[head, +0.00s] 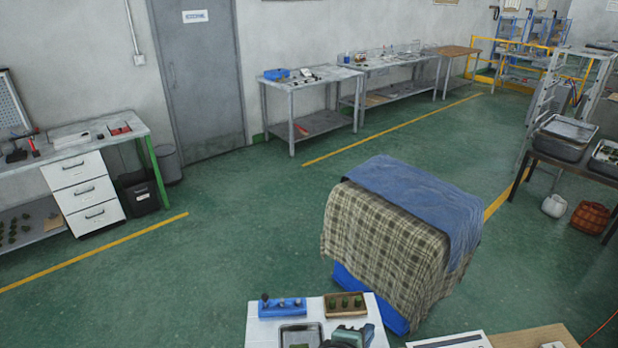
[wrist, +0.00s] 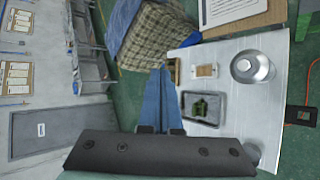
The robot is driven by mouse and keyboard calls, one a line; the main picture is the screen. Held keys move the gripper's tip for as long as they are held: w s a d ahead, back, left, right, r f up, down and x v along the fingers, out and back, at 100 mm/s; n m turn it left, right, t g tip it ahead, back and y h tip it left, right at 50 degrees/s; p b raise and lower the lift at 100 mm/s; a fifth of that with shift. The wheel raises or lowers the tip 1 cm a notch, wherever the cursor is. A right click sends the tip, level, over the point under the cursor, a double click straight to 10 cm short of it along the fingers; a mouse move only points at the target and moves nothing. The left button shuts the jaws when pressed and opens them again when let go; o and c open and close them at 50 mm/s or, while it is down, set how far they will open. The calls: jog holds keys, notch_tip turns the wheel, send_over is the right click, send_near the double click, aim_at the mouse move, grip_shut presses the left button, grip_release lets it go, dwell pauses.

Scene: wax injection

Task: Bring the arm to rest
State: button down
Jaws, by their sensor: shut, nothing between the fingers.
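My gripper (wrist: 160,70) shows in the wrist view as two long blue fingers side by side, shut with nothing between them. It hangs over the edge of a white table (wrist: 262,115), touching nothing that I can see. Part of my arm seems to show at the bottom of the head view, over the same table (head: 260,325); the fingers are not clear there. A grey tray (wrist: 188,117) with dark green pieces (wrist: 206,107) lies on the table, to the right of the fingers in the wrist view.
A blue rack (head: 282,308) and a wooden box (head: 346,305) stand on the table. A cloth-covered block (head: 375,240) stands just beyond the table. The green floor (head: 230,215) to its left is open.

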jog(key=w+a+r+m+t+y+b, duration=0.1)
jog(key=a+r+m+t+b, duration=0.2)
jog(key=r, duration=0.5)
jog(key=w+a+r+m+t+y+b, duration=0.1)
jog(key=r+m+t+b, duration=0.2)
jog(key=r, duration=0.5)
jog(key=w+a+r+m+t+b, duration=0.2)
jog(key=a+r+m+t, duration=0.1)
jog(key=r+t, duration=0.3)
jog(key=s+a+r+m+t+y+b, duration=0.2)
jog(key=s+r+m+t, duration=0.1)
jog(key=s+r, duration=0.3)
jog(key=s+a+r+m+t+y+b, duration=0.1)
jog(key=s+r+m+t+b, duration=0.1)
jog(key=s+r, duration=0.5)
notch_tip(320, 180, up, 4)
jog(key=shift+s+a+m+t+y+b, duration=0.3)
jog(key=shift+a+m+t+y, duration=0.15)
jog(key=shift+t, duration=0.25)
jog(key=shift+w+d, duration=0.1)
jog(key=shift+f, duration=0.1)
